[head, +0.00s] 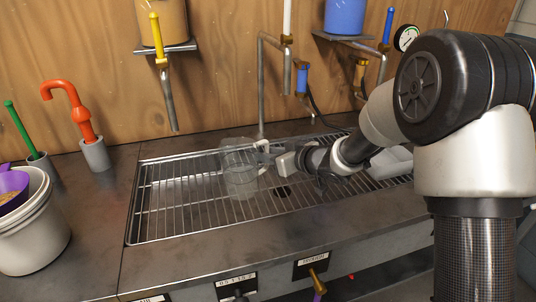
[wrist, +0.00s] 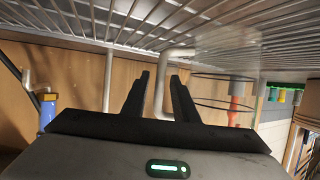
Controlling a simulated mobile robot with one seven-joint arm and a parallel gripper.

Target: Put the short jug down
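The short jug (head: 240,178) is clear and see-through, with a pale handle (head: 263,146) on its right side. In the head view it is upright at the metal grate (head: 190,205) and looks to be resting on it. My gripper (head: 274,158) is just right of the jug, at the handle side. In the wrist view, which is upside down, my gripper (wrist: 159,78) has its two dark fingers apart. The pale handle (wrist: 162,88) shows between them with gaps beside it. The jug's clear body shows faintly as rim outlines (wrist: 225,76) to the right.
Metal spouts with a yellow tap (head: 156,30) and blue taps hang from the wooden back wall. A red hooked tool (head: 75,105) and a green one stand at the left, behind a white bucket (head: 35,240). The grate's left part is clear.

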